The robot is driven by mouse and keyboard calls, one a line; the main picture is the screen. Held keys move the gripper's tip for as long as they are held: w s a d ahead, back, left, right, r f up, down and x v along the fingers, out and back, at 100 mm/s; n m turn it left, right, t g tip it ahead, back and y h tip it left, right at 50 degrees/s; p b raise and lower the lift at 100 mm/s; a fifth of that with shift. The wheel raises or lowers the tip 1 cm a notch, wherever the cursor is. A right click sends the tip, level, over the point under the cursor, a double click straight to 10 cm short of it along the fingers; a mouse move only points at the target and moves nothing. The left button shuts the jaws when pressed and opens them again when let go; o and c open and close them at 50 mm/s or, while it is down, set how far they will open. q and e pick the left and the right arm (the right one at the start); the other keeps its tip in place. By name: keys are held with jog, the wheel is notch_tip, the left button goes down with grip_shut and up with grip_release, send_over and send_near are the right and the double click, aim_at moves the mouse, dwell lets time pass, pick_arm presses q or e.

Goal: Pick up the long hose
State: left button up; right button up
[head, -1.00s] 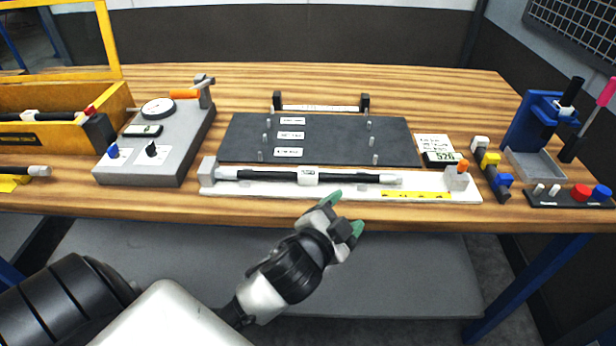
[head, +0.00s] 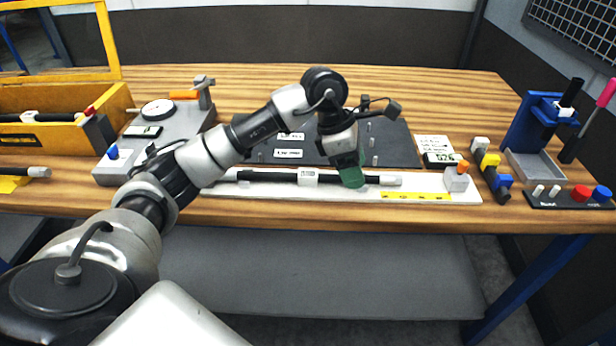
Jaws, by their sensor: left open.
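The long hose (head: 275,177) is black with pale ends and a white label in its middle. It lies level along the white measuring fixture (head: 430,186) near the front of the bench. My left gripper (head: 350,178) points down over the hose, right of its label. Its green fingertip covers a short stretch of the hose. The jaws are open; whether they straddle the hose is hidden. My right gripper is not in view.
A dark board (head: 395,140) with pegs and labels lies behind the fixture, partly hidden by my left arm. A grey dial gauge unit (head: 112,172) and a yellow bin (head: 60,100) stand at left. A blue press (head: 530,125) and a button box (head: 570,197) stand at right.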

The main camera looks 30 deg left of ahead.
aim_at(308, 172)
pick_arm(q)
jog(key=a+r+y, duration=0.1)
jog(key=a, duration=0.2)
jog(key=a+r+y, duration=0.1)
jog(key=a+y, duration=0.1)
jog(key=a, duration=0.1)
jog(key=a+r+n+y, duration=0.1)
jog(key=a+y, duration=0.1)
jog(key=a, duration=0.2)
jog(key=shift+g, duration=0.4)
notch_tip(308, 172, down, 5)
jog(key=shift+a+f, duration=0.1)
jog(key=f, duration=0.1)
jog(key=f+p, duration=0.1)
jog(key=f, duration=0.3)
jog(key=shift+a+f, duration=0.1)
jog(key=shift+a, duration=0.15)
jog(key=shift+w, duration=0.1)
jog(key=c, duration=1)
